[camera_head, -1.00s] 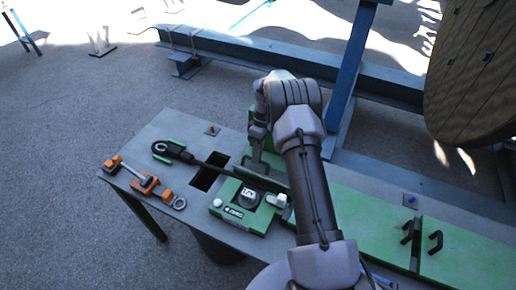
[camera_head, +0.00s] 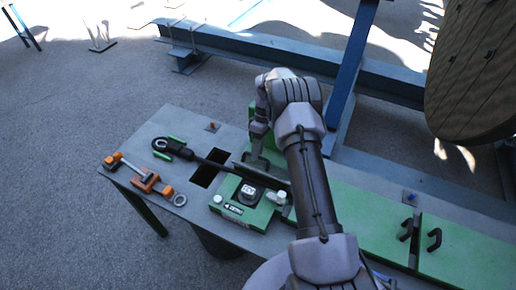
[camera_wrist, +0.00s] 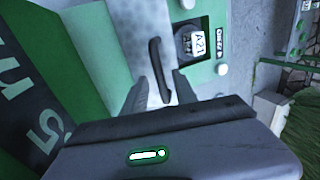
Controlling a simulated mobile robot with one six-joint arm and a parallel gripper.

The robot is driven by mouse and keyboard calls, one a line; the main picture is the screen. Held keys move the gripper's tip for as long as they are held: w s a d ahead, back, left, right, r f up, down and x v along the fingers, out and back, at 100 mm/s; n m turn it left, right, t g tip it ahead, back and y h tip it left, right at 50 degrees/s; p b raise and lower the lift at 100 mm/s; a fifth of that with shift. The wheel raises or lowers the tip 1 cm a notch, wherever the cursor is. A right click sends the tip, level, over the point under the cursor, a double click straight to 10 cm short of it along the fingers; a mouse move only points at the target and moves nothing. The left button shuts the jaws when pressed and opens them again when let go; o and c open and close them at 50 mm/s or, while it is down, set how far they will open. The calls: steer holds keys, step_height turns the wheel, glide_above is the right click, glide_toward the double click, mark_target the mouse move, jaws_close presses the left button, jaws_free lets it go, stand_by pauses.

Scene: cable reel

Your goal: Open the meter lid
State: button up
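The meter is a green box (camera_head: 232,212) with a round dark dial (camera_head: 248,194) on top, on the grey bench.
A black ratchet-like tool (camera_head: 172,148) lies behind a dark rectangular opening (camera_head: 205,172) in the bench (camera_head: 150,140). An orange clamp (camera_head: 145,181) and a metal ring (camera_head: 180,200) lie at the left. Green channel covers (camera_head: 455,250) with black handles fill the right. A blue post (camera_head: 352,70) stands behind.

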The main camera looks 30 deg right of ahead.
steer(key=p+v, duration=0.5)
steer(key=v, duration=1.2)
steer(key=shift+r, duration=0.2)
steer(key=shift+c, duration=1.1)
steer(key=f+n+h+p, duration=0.1)
steer(key=n, duration=0.2)
steer(key=s+f+n+h+p, duration=0.1)
steer(key=f+n+p, duration=0.1)
steer(key=n, duration=0.1)
steer(key=a+f+n+h+p, duration=0.1)
steer(key=n, duration=0.1)
steer(key=shift+s+a+f+n, duration=0.1)
steer(key=shift+s+f+n, duration=0.15)
steer(key=shift+s+n, duration=0.15)
jaws_close()
steer(key=n+t+h+p, duration=0.1)
steer(key=n+t+p, duration=0.2)
steer(key=n, duration=0.6)
glide_toward(256, 166)
step_height(256, 166, down, 5)
steer(key=shift+s+r+b, duration=0.1)
steer(key=shift+b, duration=0.5)
